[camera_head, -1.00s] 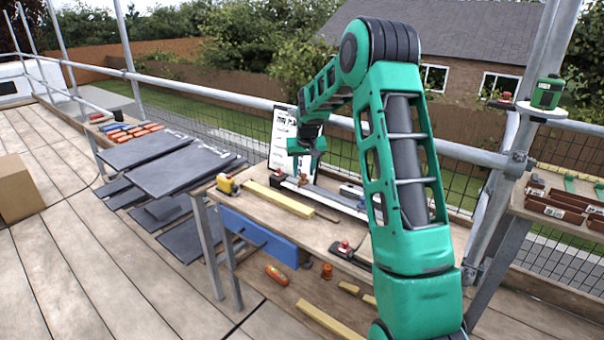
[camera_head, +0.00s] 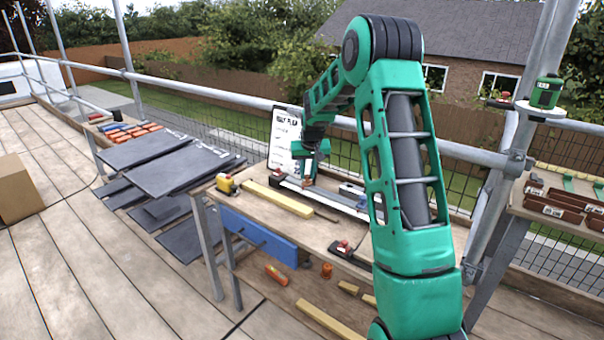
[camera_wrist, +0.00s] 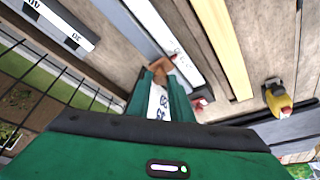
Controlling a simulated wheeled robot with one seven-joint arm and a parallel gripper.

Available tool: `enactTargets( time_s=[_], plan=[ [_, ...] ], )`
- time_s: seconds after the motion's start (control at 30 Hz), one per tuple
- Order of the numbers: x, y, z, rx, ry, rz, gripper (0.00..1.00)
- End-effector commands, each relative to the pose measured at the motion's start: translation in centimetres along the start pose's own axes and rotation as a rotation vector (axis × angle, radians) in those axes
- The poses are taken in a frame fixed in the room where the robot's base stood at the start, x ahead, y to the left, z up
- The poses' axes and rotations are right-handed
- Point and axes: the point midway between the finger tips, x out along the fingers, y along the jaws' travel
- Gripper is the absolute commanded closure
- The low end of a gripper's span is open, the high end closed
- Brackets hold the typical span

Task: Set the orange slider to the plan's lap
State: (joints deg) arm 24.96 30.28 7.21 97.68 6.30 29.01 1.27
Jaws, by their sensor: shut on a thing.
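The orange slider (camera_wrist: 161,66) sits between my gripper's fingertips in the wrist view, on or just beside a pale rail (camera_wrist: 160,35). My gripper (camera_wrist: 160,82) is shut on it; it also shows in the head view (camera_head: 307,176), low over the back of the workbench. A white strip with printed numbers (camera_wrist: 157,104) shows between the fingers, partly covered by them. The slider's exact reading cannot be told. The plan board (camera_head: 284,140), white with dark print, stands behind the bench, partly covered by my arm; its writing is too small to read.
A yellow wooden batten (camera_head: 277,199) lies along the bench (camera_head: 300,222), in front of the rail. A yellow tape measure (camera_head: 227,184) stands at its left end. Dark slates (camera_head: 180,170) lie left of the bench. Scaffold tubes run behind.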

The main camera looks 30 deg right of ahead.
Motion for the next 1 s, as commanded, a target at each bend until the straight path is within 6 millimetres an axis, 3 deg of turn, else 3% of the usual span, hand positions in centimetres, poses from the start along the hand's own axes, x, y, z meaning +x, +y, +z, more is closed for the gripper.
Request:
enactTargets(
  time_s=[0.2,0.23,0.3,0.67,1.0],
  plan=[
    [0.0,-0.1,-0.1,-0.001,0.002,-0.001,1.00],
    [0.0,-0.1,-0.1,-0.001,0.002,-0.002,0.74],
    [0.0,-0.1,-0.1,-0.001,0.002,-0.001,0.62],
    [-0.5,-0.1,-0.1,-0.001,0.002,-0.001,0.62],
    [-6.0,-0.2,-0.2,-0.001,0.004,-0.001,0.62]
  ],
)
